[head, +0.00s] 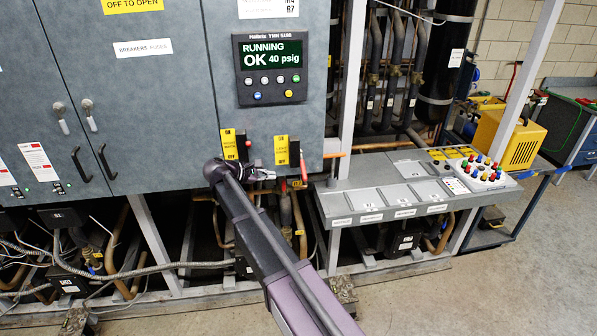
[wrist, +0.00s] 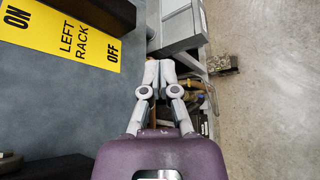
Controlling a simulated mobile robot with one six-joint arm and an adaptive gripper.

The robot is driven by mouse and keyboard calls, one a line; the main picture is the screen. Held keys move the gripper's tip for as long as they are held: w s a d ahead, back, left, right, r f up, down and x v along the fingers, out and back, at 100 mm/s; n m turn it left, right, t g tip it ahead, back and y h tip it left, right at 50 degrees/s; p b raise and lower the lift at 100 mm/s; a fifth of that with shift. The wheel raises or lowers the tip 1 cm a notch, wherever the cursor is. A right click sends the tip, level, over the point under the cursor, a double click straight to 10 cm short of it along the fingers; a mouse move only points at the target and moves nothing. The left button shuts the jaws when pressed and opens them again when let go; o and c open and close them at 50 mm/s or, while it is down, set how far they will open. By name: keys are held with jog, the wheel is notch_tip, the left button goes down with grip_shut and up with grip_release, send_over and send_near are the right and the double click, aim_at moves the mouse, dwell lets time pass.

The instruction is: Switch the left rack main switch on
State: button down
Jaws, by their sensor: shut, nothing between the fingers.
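The grey cabinet front carries two yellow ON/OFF labels in the head view, a left one (head: 229,145) and a right one (head: 281,150), each beside a dark switch strip. Their lettering is too small to read there. In the wrist view, a yellow label (wrist: 65,32) reads ON, LEFT RACK, OFF; its position fits the right one. A red handle (head: 304,172) points down at the lower end of the right strip. My gripper (head: 272,175) is shut and empty, below the labels, fingers pointing right towards that handle. Its closed fingertips (wrist: 159,68) show in the wrist view; contact cannot be told.
A display panel (head: 271,68) reading RUNNING OK 40 psig is above the switches. A grey bench (head: 345,222) juts out to the right of my gripper. Pipes run below the cabinet. A dark block (wrist: 45,167) stands out from the cabinet at lower left in the wrist view.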

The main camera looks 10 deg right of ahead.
aim_at(303, 165)
jog(key=shift+d+f, duration=0.1)
jog(key=shift+d, duration=0.05)
jog(key=b+x, duration=0.4)
jog(key=x, duration=0.5)
jog(key=shift+s+d+r+p, duration=0.35)
jog(key=shift+s+r+p, duration=0.15)
jog(key=shift+r+p, duration=0.3)
jog(key=shift+s+d+r+p, duration=0.35)
jog(key=shift+s+r+p, duration=0.15)
jog(key=shift+r+p, duration=0.25)
jog(key=shift+f, duration=0.1)
jog(key=shift+s, duration=0.1)
jog(key=shift+s+r+n+g+p, duration=0.2)
jog(key=shift+r+n+g+p, duration=0.25)
jog(key=shift+p, duration=0.2)
